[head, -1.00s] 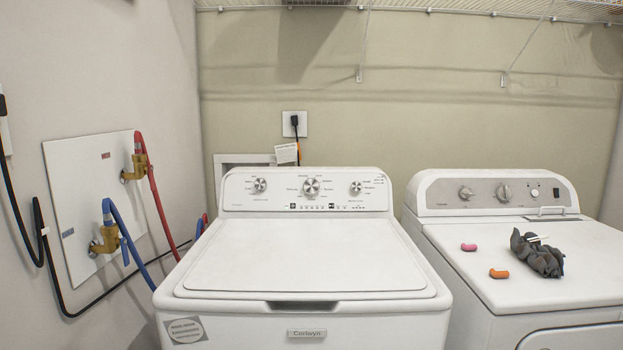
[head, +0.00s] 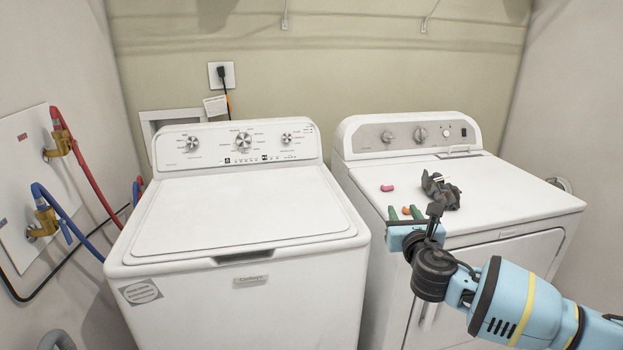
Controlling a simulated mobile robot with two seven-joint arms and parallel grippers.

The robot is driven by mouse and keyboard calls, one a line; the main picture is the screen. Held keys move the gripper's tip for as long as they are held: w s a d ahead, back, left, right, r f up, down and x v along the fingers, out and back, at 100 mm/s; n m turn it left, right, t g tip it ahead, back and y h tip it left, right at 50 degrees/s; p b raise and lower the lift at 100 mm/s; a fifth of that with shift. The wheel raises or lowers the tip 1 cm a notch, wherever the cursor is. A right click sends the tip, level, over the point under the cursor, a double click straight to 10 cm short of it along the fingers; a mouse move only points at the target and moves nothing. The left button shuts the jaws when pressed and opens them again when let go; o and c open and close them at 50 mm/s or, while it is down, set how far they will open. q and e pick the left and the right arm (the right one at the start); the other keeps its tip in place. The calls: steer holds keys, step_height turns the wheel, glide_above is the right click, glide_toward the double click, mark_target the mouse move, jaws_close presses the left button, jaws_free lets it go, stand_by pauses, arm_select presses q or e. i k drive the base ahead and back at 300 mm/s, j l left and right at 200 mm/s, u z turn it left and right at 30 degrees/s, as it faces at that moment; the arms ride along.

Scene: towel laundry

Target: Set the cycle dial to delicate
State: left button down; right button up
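The washer (head: 230,215) stands left of centre with its lid shut. Its control panel has three silver dials: a left dial (head: 192,143), a larger middle dial (head: 244,141) and a right dial (head: 286,138). The printing around them is too small to read, so I cannot tell which setting any dial points to. My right gripper (head: 404,212) is in front of the dryer top, right of the washer and well away from the dials. My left gripper is not in view.
The dryer (head: 520,205) stands right of the washer, with its own knobs (head: 420,134). On its top lie a dark crumpled cloth (head: 441,190), a pink piece (head: 387,188) and an orange piece (head: 406,210). Red and blue hoses (head: 85,165) run at the left wall. The washer lid is clear.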

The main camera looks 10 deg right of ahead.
mark_target(243, 140)
steer(key=i+j+u, duration=0.25)
steer(key=i, duration=0.55)
steer(key=i+j+u, duration=0.25)
steer(key=i, duration=0.55)
steer(key=l, duration=0.1)
